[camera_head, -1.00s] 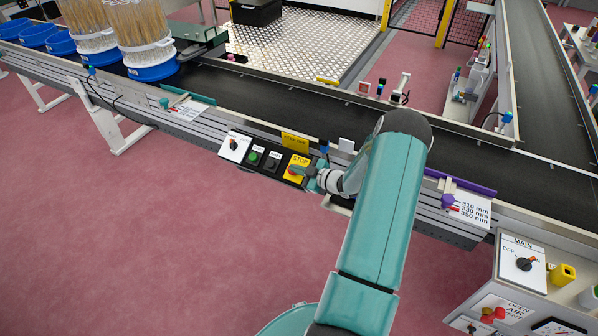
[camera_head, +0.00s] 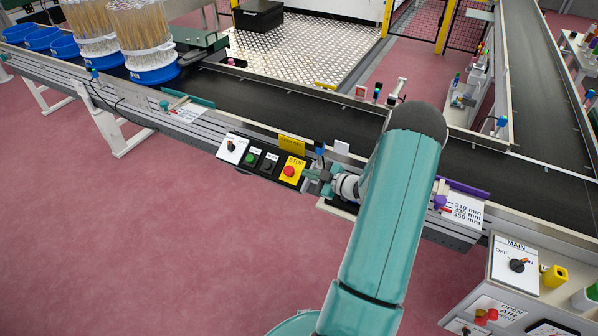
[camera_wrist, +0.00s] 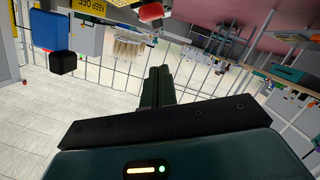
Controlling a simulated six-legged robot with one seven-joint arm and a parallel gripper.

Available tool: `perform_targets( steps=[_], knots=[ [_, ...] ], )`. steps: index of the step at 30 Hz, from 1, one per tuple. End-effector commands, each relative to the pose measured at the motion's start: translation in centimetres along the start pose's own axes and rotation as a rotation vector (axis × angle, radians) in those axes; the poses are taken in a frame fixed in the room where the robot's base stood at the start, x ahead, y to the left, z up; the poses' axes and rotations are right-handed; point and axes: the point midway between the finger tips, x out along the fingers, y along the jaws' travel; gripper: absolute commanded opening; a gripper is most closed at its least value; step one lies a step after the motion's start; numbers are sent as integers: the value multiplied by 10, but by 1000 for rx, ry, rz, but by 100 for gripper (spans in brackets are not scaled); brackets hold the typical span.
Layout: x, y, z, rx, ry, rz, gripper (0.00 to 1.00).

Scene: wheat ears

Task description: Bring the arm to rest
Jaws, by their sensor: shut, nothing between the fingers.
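My teal arm reaches up from the bottom of the head view toward the conveyor's front edge. My gripper (camera_head: 318,178) points left, just right of the yellow STOP plate with its red button (camera_head: 289,171), and stands apart from the button in the picture. In the wrist view my gripper's two fingers (camera_wrist: 160,72) lie together with nothing between them. A red button (camera_wrist: 151,12) also shows at the top of the wrist view, apart from the fingertips.
The control panel also has a rotary switch (camera_head: 232,147) and green button (camera_head: 250,159). The black conveyor belt (camera_head: 270,110) runs behind it. Wheat bundles (camera_head: 142,30) in blue-based containers stand at upper left. A MAIN switch box (camera_head: 513,275) is at lower right. The pink floor (camera_head: 150,240) is clear.

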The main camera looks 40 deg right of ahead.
Motion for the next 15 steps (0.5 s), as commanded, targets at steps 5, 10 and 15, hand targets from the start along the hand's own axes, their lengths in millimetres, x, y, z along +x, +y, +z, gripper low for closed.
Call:
perform_targets(
  steps=[5,10,15],
  knots=[
    [-16,0,0,1,0,1,0],
    [-19,0,0,1,0,1,0],
    [-20,-1,0,1,0,1,0]
  ],
)
